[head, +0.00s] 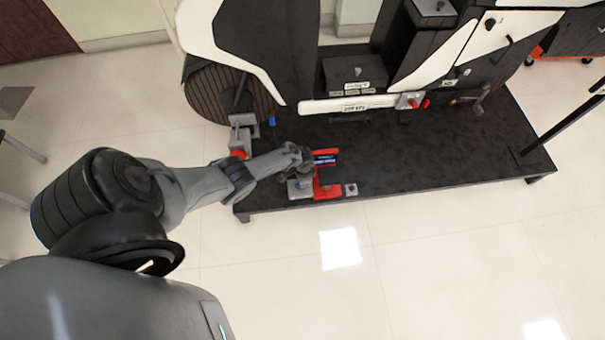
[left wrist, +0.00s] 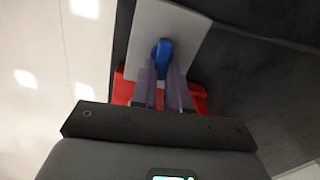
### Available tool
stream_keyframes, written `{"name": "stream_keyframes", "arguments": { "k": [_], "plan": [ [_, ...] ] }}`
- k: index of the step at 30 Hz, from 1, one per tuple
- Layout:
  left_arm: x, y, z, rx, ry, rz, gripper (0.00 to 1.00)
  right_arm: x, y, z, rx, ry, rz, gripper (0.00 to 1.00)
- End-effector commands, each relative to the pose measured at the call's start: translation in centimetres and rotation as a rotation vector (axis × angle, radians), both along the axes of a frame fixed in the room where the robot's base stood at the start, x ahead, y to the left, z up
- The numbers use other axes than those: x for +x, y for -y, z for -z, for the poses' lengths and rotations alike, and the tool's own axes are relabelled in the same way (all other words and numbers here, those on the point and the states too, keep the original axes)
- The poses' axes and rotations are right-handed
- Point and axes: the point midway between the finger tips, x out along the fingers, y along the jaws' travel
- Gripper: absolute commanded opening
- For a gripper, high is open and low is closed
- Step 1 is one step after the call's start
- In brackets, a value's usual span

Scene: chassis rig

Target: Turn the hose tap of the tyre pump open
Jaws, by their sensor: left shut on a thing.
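The tyre pump (head: 328,190) is a red unit at the front edge of the black platform in the head view. Part of its red body (left wrist: 122,88) shows under my fingers in the left wrist view. The blue hose tap (left wrist: 162,56) sits over a light grey plate (left wrist: 190,25). My left gripper (left wrist: 162,78) has its two fingers on either side of the tap and is shut on it. In the head view my left gripper (head: 298,172) is over the pump's left side and largely hides the tap. My right gripper is not in view.
The black platform (head: 440,150) carries a black and white chassis with a wheel (head: 222,92) at its left. A grey bracket (head: 243,132) with red and blue parts stands left of the pump. The platform right of the pump is mostly clear.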

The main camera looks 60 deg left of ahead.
Motion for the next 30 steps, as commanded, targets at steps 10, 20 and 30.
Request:
{"name": "stream_keyframes", "arguments": {
  "k": [10,20,30],
  "plan": [
    [-0.14,0.15,0.12,0.000,0.000,0.124,0.00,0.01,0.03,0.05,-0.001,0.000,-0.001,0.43],
    [-0.16,0.21,0.14,0.000,0.000,0.143,0.00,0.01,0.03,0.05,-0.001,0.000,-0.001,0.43],
    [-0.14,0.20,0.11,0.000,0.000,0.141,0.39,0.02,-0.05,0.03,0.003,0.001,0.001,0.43]
  ]
}}
